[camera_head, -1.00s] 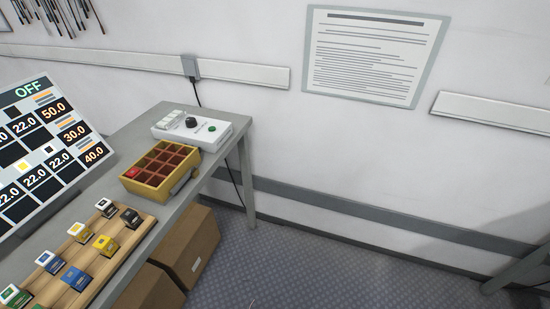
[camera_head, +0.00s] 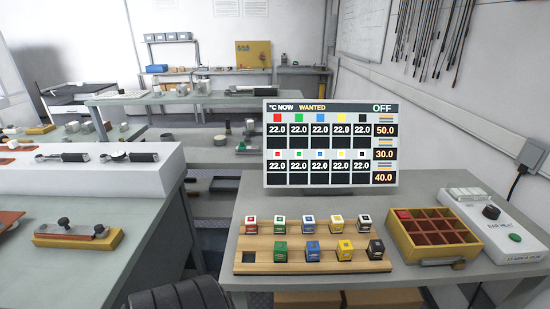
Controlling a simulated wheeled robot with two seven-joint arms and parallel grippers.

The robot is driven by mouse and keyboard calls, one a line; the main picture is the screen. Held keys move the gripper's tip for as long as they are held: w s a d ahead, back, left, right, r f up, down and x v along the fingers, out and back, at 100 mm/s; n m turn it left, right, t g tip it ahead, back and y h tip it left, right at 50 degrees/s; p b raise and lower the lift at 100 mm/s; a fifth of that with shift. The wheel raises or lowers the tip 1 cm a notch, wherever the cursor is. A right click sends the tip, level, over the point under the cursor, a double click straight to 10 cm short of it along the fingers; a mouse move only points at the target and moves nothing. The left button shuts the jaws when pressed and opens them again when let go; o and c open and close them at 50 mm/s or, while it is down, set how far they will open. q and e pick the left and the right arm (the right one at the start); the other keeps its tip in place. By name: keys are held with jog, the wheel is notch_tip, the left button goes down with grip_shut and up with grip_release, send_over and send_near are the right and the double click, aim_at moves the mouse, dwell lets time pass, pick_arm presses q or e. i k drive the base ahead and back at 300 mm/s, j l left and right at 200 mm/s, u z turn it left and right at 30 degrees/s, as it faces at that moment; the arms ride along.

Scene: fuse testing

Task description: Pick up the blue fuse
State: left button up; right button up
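Two blue fuses stand on the wooden rack (camera_head: 300,268) on the right-hand table. One blue fuse (camera_head: 308,223) is in the back row, between a green fuse (camera_head: 280,225) and a yellow fuse (camera_head: 337,224). The other blue fuse (camera_head: 313,252) is in the front row, also between a green fuse (camera_head: 282,252) and a yellow fuse (camera_head: 345,251). A red fuse (camera_head: 251,225) stands at the back left, and black ones (camera_head: 375,250) at the right end. The front-left slot (camera_head: 249,257) is empty. Neither gripper is in view.
A display panel (camera_head: 330,145) reading OFF stands behind the rack. A yellow box (camera_head: 407,250) with red compartments holds a red piece (camera_head: 404,214). A white heater box (camera_head: 500,228) stands at right. A dark ribbed object (camera_head: 180,297) is partly visible at bottom.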

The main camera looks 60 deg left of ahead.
aim_at(313, 249)
jog(key=u, duration=1.4)
